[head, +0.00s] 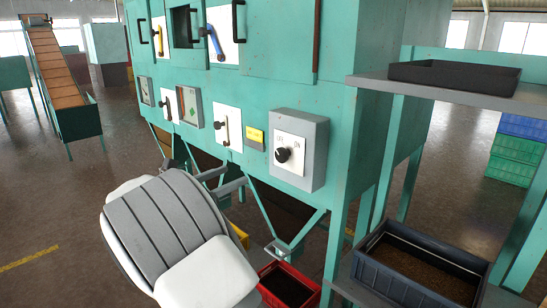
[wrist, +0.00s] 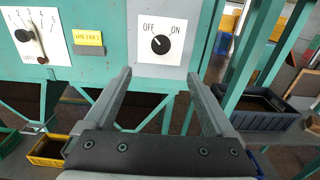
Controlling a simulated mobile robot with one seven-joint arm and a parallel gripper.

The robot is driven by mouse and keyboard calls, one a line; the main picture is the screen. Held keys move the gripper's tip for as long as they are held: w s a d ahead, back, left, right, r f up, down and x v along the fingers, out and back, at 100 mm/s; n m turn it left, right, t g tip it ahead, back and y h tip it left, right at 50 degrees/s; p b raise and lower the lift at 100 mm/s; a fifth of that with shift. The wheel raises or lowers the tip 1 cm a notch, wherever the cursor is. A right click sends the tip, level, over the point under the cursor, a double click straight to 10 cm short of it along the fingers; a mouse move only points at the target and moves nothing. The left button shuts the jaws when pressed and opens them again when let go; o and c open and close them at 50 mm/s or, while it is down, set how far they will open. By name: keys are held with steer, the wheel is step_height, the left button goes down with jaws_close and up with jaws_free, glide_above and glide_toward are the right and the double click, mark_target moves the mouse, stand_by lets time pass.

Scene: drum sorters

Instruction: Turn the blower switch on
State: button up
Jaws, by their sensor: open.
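The blower switch is a black knob (head: 283,155) on a white plate on a grey box (head: 319,155) fixed to the teal machine. In the wrist view the knob (wrist: 159,44) sits between the words OFF and ON, and its white mark points up and left, toward OFF. My gripper (head: 236,177) is open and empty, lower and to the left of the switch box in the head view. In the wrist view its two fingers (wrist: 158,78) are spread below the knob, on either side of it, apart from it.
Below are a red crate (head: 290,290) and sloping teal struts. At right, a dark crate (head: 375,285) and a shelf with a black tray (head: 455,76) stand close by.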

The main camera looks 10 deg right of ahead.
mark_target(280, 156)
steer(key=p+x, duration=0.3)
steer(key=x, duration=1.4)
steer(key=shift+s, duration=0.15)
steer(key=c, duration=1.4)
steer(key=shift+o, duration=0.2)
steer(key=shift+f, duration=0.1)
